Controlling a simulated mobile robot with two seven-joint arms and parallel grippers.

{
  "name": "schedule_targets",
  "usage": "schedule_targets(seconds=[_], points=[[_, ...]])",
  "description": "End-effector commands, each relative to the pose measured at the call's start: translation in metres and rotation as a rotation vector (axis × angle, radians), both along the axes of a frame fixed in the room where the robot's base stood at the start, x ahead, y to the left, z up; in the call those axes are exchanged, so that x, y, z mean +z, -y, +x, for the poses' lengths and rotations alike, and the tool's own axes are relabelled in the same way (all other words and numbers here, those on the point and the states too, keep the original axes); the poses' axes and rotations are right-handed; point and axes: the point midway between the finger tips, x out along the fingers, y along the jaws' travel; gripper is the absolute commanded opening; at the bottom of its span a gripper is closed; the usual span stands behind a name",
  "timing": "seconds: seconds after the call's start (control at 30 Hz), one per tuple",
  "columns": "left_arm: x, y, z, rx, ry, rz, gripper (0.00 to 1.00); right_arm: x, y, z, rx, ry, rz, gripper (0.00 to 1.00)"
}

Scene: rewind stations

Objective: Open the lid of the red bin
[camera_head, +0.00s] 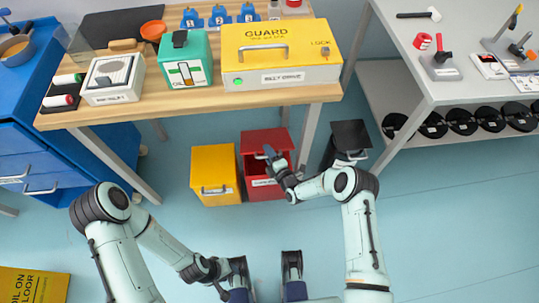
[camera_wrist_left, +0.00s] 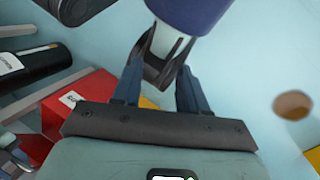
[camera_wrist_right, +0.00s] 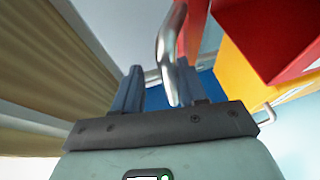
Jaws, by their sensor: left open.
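The red bin (camera_head: 250,163) stands on the floor below the front edge of the wooden table, with a white label low on its front. My right gripper (camera_head: 274,163) is over its front upper part and hides some of it. In the right wrist view a metal bar handle (camera_wrist_right: 165,50) runs between the open fingers of my right gripper (camera_wrist_right: 160,88). A red panel (camera_wrist_right: 190,32) by the handle seems apart from the red bin body, so the lid looks partly raised. My left gripper (camera_wrist_left: 157,88) is open and empty, low near my base.
A yellow bin (camera_head: 214,168) stands directly left of the red bin, and a black bin (camera_head: 350,135) stands to its right. The table (camera_head: 200,103) overhangs behind, with its legs nearby. A yellow floor sign (camera_head: 32,285) lies at lower left. The floor on the right is clear.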

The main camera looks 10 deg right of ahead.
Motion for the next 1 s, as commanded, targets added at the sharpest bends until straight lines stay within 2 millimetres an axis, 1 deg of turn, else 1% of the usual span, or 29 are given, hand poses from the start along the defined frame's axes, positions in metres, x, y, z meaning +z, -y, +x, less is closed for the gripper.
schedule_targets(seconds=[0.13,0.23,0.5,0.6,0.7,0.83,1.0], points=[[0.002,0.0,0.0,-0.001,-0.002,-0.001,0.43,0.002,0.003,-0.008,0.001,-0.002,-0.001,0.4],[0.006,0.0,-0.002,-0.002,-0.006,-0.001,0.43,0.005,0.01,-0.021,0.0,-0.002,-0.001,0.4],[0.015,0.0,-0.006,-0.005,-0.021,-0.003,0.43,0.015,0.033,-0.078,0.0,-0.004,-0.001,0.4],[0.016,0.0,-0.007,-0.006,-0.025,-0.004,0.43,0.018,0.04,-0.095,0.0,-0.003,-0.001,0.4],[0.017,0.0,-0.008,-0.005,-0.027,-0.004,0.43,0.02,0.046,-0.108,0.0,-0.002,-0.001,0.4],[0.018,0.0,-0.008,-0.006,-0.028,-0.004,0.43,0.021,0.05,-0.119,0.0,-0.001,0.0,0.4],[0.018,0.0,-0.008,-0.006,-0.029,-0.005,0.43,0.022,0.052,-0.122,-0.001,0.0,0.0,0.4]])
